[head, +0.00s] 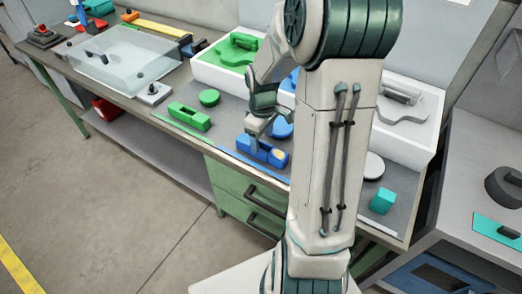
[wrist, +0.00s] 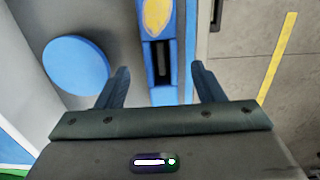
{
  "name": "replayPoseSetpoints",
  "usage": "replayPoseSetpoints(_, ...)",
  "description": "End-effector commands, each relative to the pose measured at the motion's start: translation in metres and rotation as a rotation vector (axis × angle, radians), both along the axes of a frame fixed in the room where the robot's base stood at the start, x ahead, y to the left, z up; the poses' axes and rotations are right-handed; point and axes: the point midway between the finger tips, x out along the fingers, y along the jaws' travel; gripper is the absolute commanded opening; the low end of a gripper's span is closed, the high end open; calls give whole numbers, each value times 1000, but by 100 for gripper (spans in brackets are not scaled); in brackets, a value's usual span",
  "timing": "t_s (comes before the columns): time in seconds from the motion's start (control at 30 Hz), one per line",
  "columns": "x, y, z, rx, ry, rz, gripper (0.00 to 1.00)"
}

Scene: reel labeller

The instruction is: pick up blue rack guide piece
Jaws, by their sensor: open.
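The blue rack guide piece (head: 268,155) appears to be the long blue block with a slot and a pale yellow oval on it, lying near the front edge of the bench. In the wrist view the blue block (wrist: 162,95) runs between my two fingers, with its dark slot and yellow oval facing me. My gripper (head: 261,133) is just above the block; in the wrist view my gripper (wrist: 160,72) is open, with a finger on either side and a visible gap to each. Whether the fingertips reach below its top cannot be told.
A blue disc (wrist: 75,65) lies beside the block. A green block (head: 190,116) and green disc (head: 209,97) lie to the left on the bench. A white tray (head: 213,78) stands behind. A teal block (head: 382,201) is to the right. Floor lies beyond the front edge.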

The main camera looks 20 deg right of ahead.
Motion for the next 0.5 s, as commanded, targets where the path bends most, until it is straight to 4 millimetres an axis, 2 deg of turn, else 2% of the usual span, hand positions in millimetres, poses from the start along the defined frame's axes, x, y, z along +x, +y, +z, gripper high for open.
replayPoseSetpoints(0.33, 3, 5, -40, 2, 5, 1, 62)
replayPoseSetpoints(0.5, 4, 5, -51, 1, 1, 0, 62)
